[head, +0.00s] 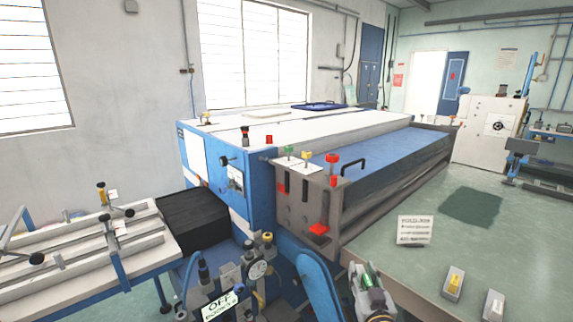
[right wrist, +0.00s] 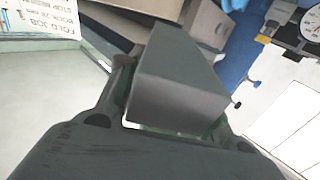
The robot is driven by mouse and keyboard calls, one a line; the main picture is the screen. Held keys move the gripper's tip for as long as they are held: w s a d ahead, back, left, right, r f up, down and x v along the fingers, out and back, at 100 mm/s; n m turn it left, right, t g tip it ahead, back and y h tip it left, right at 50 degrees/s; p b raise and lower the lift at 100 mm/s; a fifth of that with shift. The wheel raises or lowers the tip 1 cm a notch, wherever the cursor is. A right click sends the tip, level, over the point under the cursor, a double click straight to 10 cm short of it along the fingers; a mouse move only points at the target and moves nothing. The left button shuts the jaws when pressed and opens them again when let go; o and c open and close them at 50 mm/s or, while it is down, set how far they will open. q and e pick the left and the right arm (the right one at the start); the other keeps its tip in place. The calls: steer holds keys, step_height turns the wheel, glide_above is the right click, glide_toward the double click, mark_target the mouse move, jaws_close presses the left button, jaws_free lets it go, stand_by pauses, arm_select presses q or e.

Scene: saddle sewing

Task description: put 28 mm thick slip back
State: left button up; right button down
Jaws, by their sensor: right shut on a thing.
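My right gripper (head: 368,277) is low in the head view, in front of the machine and beside the green table's near left edge. In the right wrist view its fingers are shut on a dark grey block (right wrist: 172,82), which I take to be the slip; no thickness mark on it is readable. The block sticks out past the fingers and is tilted in that view. In the head view the block is too small to make out clearly. My left gripper cannot be made out in the head view.
The green table (head: 500,245) carries a printed card (head: 415,230), a dark green mat (head: 472,206), a yellow-topped block (head: 453,283) and a pale block (head: 493,304). The blue machine (head: 262,190) stands left of it. A dial gauge (head: 258,270) and an OFF tag (head: 220,304) are low centre.

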steer(key=s+f, duration=0.4)
steer(key=f, duration=0.3)
steer(key=shift+d, duration=0.15)
steer(key=shift+r, duration=0.1)
stand_by(0.5)
steer(key=shift+r+n+y, duration=0.3)
steer(key=shift+r+y, duration=0.15)
steer(key=shift+y, duration=0.05)
steer(key=shift+f, duration=0.15)
steer(key=s+f, duration=0.4)
steer(key=f, duration=0.2)
steer(key=shift+s+f+h, duration=0.3)
steer(key=shift+s+f, duration=0.05)
stand_by(0.5)
stand_by(3.1)
